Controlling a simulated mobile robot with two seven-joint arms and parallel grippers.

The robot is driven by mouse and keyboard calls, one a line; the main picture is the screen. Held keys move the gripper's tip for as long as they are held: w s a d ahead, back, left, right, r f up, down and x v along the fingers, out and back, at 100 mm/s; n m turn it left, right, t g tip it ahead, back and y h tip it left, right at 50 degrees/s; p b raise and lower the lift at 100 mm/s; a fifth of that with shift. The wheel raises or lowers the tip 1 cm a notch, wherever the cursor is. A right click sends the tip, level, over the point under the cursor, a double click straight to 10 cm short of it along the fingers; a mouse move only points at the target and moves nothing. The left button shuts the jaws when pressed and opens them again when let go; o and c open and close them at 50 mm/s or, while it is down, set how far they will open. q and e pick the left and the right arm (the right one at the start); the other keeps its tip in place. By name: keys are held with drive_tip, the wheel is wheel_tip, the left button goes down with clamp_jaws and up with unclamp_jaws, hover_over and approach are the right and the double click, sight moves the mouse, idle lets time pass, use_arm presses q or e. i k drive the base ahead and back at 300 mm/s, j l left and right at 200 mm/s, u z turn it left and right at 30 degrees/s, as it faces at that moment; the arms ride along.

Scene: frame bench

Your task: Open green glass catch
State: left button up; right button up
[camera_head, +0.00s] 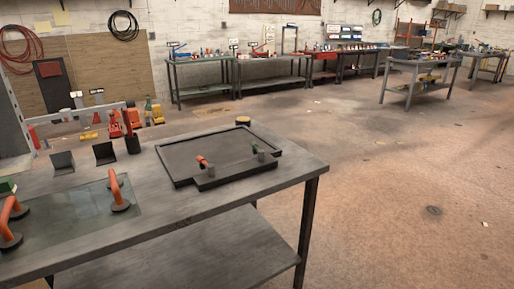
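A dark rectangular frame (170,166) lies flat on the grey metal bench (225,196). Two small catches stand along its near side. The one with the green part, the green catch (254,148), is at the right, close to the frame's right corner. The other, an orange-red catch (203,161), is to its left. Both are small here, and I cannot tell for sure whether the green one is open or closed. Neither of my grippers is in view.
A glass pane (78,213) with two orange-handled suction cups (119,192) lies on the bench's left part. Dark angled holders (104,153) stand behind it, with a small round piece (243,121) behind the frame. Floor to the right is open; other workbenches line the back.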

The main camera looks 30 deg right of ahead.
sight(260, 153)
drive_tip(key=i+l, duration=0.1)
drive_tip(key=l, duration=0.35)
drive_tip(key=l+z, duration=0.15)
drive_tip(key=l, duration=0.3)
drive_tip(key=i+l, duration=0.15)
drive_tip(key=l, duration=0.25)
drive_tip(key=i+l+z, duration=0.1)
drive_tip(key=l, duration=0.35)
drive_tip(key=i+l+z, duration=0.1)
drive_tip(key=l, duration=0.3)
